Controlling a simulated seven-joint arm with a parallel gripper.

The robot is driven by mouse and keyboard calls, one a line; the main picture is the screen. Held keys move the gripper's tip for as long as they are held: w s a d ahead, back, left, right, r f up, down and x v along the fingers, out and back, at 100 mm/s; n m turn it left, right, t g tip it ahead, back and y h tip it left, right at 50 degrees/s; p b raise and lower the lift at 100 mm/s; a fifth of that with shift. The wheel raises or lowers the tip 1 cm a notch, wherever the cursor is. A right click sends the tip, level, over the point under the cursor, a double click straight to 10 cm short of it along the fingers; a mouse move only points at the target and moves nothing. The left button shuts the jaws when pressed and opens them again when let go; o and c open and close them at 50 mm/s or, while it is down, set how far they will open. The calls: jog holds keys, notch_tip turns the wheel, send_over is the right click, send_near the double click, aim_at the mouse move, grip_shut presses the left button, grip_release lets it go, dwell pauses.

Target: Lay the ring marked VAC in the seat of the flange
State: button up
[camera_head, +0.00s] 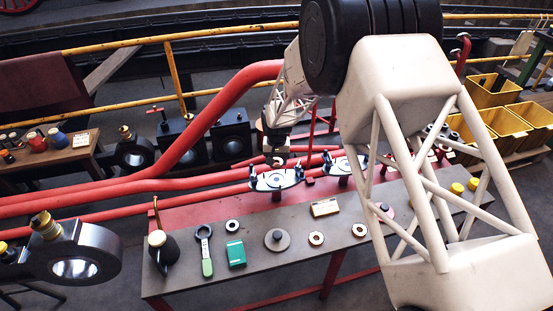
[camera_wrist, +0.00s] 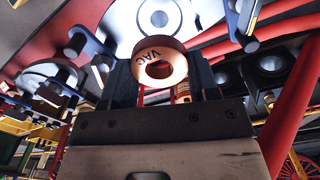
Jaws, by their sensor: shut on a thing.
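A copper-coloured ring marked VAC (camera_wrist: 160,62) sits between the two dark fingers of my gripper (camera_head: 277,152) in the wrist view, its lettered face and central hole towards the camera. My gripper is shut on it. In the head view my gripper hangs just above the left pale flange (camera_head: 275,181), which has dark clamps at its sides. The flange plate also shows beyond the ring in the wrist view (camera_wrist: 125,22), with a round seat in its middle. The ring appears apart from the flange. Its exact gap to the seat cannot be told.
A second similar flange (camera_head: 345,166) stands just to the right. The grey bench holds a green box (camera_head: 236,253), a green-handled tool (camera_head: 207,267), a dark oil can (camera_head: 161,252), a label block (camera_head: 325,207) and several loose rings. Thick red pipes (camera_head: 200,150) run behind the bench.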

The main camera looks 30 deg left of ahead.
aim_at(276, 179)
jog(key=shift+f, duration=2)
jog(key=shift+f, duration=1.95)
dwell(1.8)
jog(key=o, duration=1.1)
jog(key=shift+c, duration=0.4)
jog(key=shift+r, duration=0.15)
jog(key=shift+r, duration=3.3)
